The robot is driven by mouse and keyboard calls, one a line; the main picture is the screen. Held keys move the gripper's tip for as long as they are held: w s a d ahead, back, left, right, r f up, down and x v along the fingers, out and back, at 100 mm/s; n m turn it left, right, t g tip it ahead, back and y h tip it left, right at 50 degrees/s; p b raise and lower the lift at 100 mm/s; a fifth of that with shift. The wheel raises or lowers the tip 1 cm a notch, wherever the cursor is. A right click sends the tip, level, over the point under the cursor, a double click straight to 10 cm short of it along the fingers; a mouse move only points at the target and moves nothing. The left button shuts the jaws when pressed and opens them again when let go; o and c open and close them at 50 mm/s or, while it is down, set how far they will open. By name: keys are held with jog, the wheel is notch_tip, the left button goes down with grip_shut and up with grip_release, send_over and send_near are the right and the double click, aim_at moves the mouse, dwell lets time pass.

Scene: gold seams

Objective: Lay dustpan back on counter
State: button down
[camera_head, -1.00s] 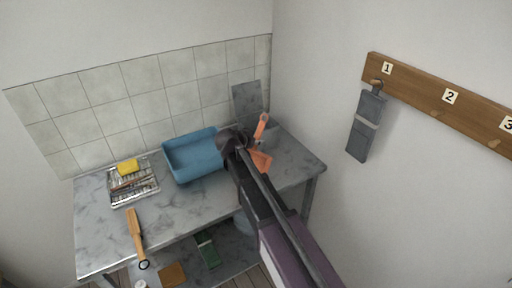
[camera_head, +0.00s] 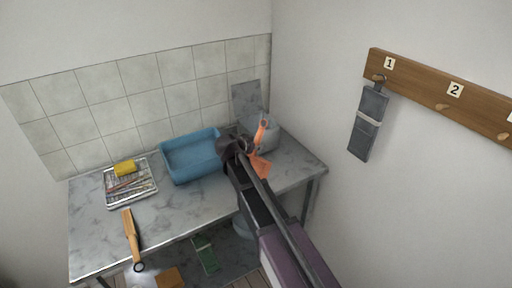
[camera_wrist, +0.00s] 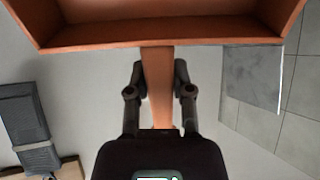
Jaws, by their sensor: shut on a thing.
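The orange dustpan (camera_head: 260,167) is above the right part of the grey marbled counter (camera_head: 180,212) in the head view. Its handle points up. My gripper (camera_wrist: 160,78) is shut on the dustpan's handle in the wrist view, one finger on each side. The wide pan (camera_wrist: 160,35) fills the top of that view. In the head view my arm hides part of the dustpan and of the counter. I cannot tell whether the dustpan touches the counter.
A blue tub (camera_head: 192,158) stands left of my gripper. A rack (camera_head: 130,187) holds a yellow sponge (camera_head: 125,168). A wooden-handled tool (camera_head: 131,235) lies at the front edge. A grey rounded thing (camera_head: 270,137) is behind the dustpan. A grey tool (camera_head: 367,130) hangs under peg 1.

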jog(key=shift+f, duration=0.2)
jog(key=c, duration=0.5)
grip_release()
jog(key=shift+r, duration=0.1)
jog(key=shift+r, duration=0.15)
jog(key=shift+s+a+r+p, duration=0.2)
jog(key=shift+s+r+p, duration=0.2)
jog(key=shift+s+p, duration=0.1)
jog(key=p+v, duration=0.5)
jog(key=v, duration=0.5)
jog(key=shift+s+a+r+p, duration=0.2)
jog(key=shift+p, duration=0.1)
